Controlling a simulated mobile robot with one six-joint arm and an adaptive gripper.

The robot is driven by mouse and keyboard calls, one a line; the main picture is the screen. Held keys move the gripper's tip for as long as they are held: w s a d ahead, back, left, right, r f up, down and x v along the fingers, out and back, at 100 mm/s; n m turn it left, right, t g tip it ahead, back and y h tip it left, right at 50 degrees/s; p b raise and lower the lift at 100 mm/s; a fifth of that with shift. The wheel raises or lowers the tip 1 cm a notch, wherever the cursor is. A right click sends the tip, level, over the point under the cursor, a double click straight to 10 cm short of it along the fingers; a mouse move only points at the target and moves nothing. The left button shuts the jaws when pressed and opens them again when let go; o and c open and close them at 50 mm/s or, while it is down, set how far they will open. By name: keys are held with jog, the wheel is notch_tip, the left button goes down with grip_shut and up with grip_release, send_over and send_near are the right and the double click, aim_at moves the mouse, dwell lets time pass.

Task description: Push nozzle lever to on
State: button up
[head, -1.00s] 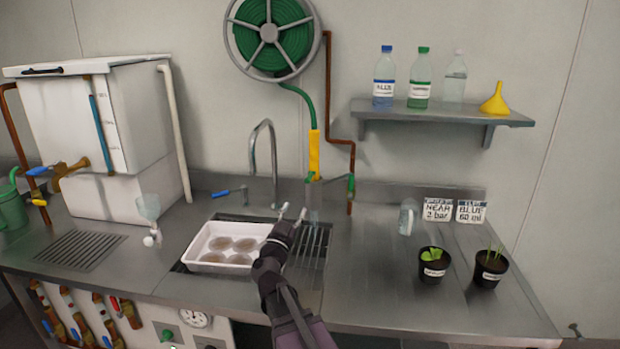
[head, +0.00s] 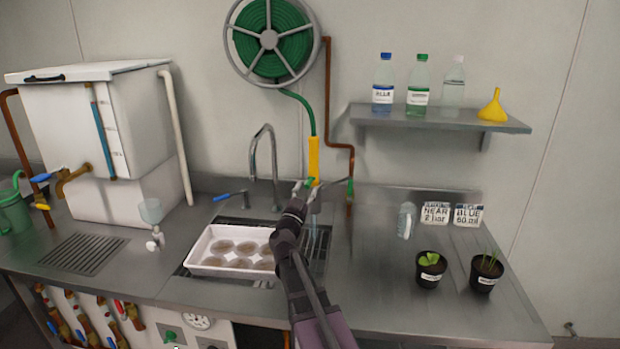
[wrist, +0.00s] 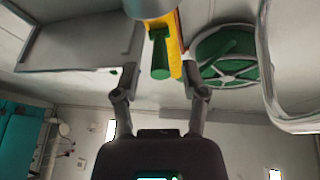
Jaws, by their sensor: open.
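The yellow nozzle (head: 314,158) hangs upright at the end of the green hose, against the wall behind the sink. In the wrist view the nozzle (wrist: 176,42) is just beyond my fingers. A green lever-like part (wrist: 160,56) on it lies between the lines of my two fingers. My gripper (head: 303,186) is at the nozzle's lower end in the head view and partly covers it. In the wrist view my gripper (wrist: 160,78) is open, with nothing held. I cannot tell whether a finger touches the lever.
A white tray (head: 200,257) with several round dishes sits over the sink. The steel faucet (head: 273,150) stands left of my gripper, and a copper pipe (head: 328,95) runs right of the nozzle. The shelf (head: 440,120) with bottles is further right.

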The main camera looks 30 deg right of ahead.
aim_at(310, 179)
jog(key=shift+p+x, duration=0.45)
jog(key=shift+x, duration=1.35)
grip_shut()
